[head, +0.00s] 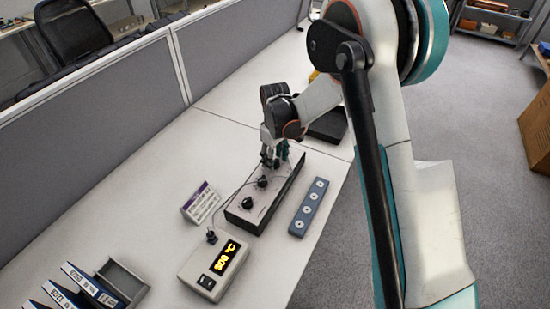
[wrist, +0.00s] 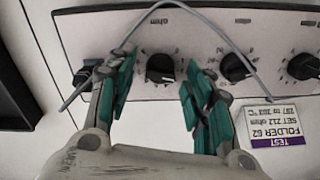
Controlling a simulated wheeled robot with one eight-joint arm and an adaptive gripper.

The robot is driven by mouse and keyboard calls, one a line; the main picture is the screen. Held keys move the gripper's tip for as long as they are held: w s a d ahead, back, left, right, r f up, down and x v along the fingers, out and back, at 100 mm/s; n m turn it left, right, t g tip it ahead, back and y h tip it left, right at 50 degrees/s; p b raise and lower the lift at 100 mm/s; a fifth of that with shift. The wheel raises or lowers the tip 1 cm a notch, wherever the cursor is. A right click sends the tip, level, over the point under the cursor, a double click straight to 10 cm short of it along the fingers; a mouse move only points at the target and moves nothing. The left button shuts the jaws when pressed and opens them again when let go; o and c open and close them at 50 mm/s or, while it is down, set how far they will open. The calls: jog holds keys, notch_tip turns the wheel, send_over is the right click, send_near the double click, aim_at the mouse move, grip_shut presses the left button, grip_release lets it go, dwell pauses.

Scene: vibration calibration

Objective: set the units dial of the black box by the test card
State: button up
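The black box (head: 246,214) has a light top panel with a row of black dials. In the wrist view, its panel (wrist: 205,35) shows a middle-left dial (wrist: 160,68), a second dial (wrist: 237,67) and a third dial (wrist: 303,67). I cannot read which is the units dial. My gripper (head: 273,158) is over the box's far end. In the wrist view my gripper (wrist: 160,66) is open, its fingers either side of the middle-left dial; contact is unclear. The test card (head: 201,204) stands beside the box; in the wrist view the card (wrist: 275,127) appears to read "SET 212 ohm, 297 to 303 °C", upside down.
A display unit (head: 214,269) in front of the box reads about 300 °C. A thin cable (wrist: 215,28) crosses the panel. A blue strip (head: 309,207) lies right of the box. An open grey tray (head: 122,280) and folders (head: 85,283) stand at front left. A grey partition (head: 105,115) runs behind.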

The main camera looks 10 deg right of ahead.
aim_at(276, 161)
notch_tip(276, 161, up, 12)
dwell(0.6)
dwell(0.5)
jog(key=s+d+r+m+t, duration=0.35)
jog(key=s+d+r, duration=0.45)
jog(key=s+r, duration=0.5)
jog(key=s+d+m+t, duration=0.2)
jog(key=s, duration=0.6)
jog(key=s+d+m+t, duration=0.1)
jog(key=s+d+m, duration=0.1)
jog(key=s, duration=0.6)
jog(key=shift+d+m+t, duration=0.35)
jog(key=shift+d, duration=0.3)
